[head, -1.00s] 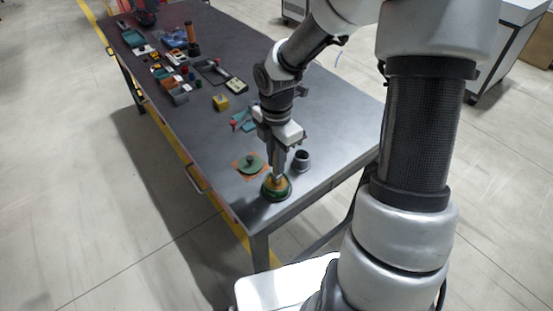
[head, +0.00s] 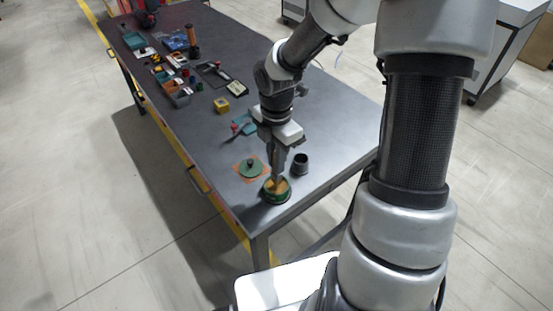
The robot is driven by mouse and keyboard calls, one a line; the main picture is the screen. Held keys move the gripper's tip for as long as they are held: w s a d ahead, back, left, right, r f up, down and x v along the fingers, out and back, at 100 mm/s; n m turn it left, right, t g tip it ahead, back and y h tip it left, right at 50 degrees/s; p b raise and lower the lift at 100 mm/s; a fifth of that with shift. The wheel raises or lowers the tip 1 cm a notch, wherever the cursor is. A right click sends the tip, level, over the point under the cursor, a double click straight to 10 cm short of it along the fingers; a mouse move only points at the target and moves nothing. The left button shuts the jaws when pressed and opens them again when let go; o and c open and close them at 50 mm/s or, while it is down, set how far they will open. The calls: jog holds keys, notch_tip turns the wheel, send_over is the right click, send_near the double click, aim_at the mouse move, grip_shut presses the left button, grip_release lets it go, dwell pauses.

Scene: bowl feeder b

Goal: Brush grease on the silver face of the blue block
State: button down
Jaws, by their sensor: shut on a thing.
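My gripper (head: 277,172) points down over a round green tin (head: 276,199) at the table's near end. The tin is open and amber inside. My gripper is shut on a slim thing, likely the brush, whose lower end is at or just over the tin's opening; the fingers hide most of it. I cannot tell whether it touches the grease. A small teal-blue thing (head: 245,124), perhaps the blue block, lies behind my gripper, partly hidden by it. I cannot make out a silver face.
A green knobbed lid (head: 250,168) lies on an orange mat (head: 238,174) left of the tin. A dark cup (head: 300,164) stands to the right. A yellow block (head: 221,105) and several small parts lie farther back. The grey table's (head: 328,130) right side is clear.

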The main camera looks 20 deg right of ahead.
jog(key=shift+r+p, duration=2.3)
jog(key=shift+r, duration=0.2)
